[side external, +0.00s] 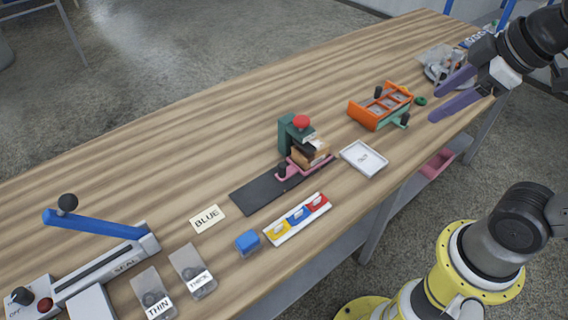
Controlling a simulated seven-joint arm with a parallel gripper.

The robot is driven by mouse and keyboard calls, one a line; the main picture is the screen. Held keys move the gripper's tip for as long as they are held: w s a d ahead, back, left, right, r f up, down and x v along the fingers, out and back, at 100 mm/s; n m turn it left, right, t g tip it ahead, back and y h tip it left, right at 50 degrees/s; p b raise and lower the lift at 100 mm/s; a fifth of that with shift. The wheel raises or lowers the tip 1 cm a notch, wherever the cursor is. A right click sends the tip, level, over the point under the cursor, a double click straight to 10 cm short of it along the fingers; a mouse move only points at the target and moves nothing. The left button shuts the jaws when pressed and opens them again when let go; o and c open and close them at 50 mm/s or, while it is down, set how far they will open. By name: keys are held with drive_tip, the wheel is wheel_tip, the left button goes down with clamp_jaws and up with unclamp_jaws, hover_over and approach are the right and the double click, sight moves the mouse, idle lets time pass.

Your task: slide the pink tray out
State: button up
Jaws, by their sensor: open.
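The pink tray (291,177) lies at the middle of the table, at the right end of a flat black strip (257,194). It has a dark knob (282,173) at its left end. A brown block (313,156) sits on it, under a green press (289,135) with a red button (301,121). The block and press hide part of the tray. My gripper (438,98) is in the upper right, well to the right of the tray. Its two purple fingers are apart, with nothing between them.
An orange rack (381,106) and a white dish (363,158) stand between my gripper and the tray. A blue-handled sealer (95,223) is at the left.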

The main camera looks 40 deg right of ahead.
drive_tip(key=w+a+r+n+g, duration=0.1)
drive_tip(key=w+a+r+n, duration=0.15)
drive_tip(key=w+n, duration=0.55)
drive_tip(key=n+g, duration=0.4)
drive_tip(key=g, duration=0.1)
hover_over(282, 164)
wheel_tip(282, 164, down, 18)
wheel_tip(282, 164, down, 13)
clamp_jaws()
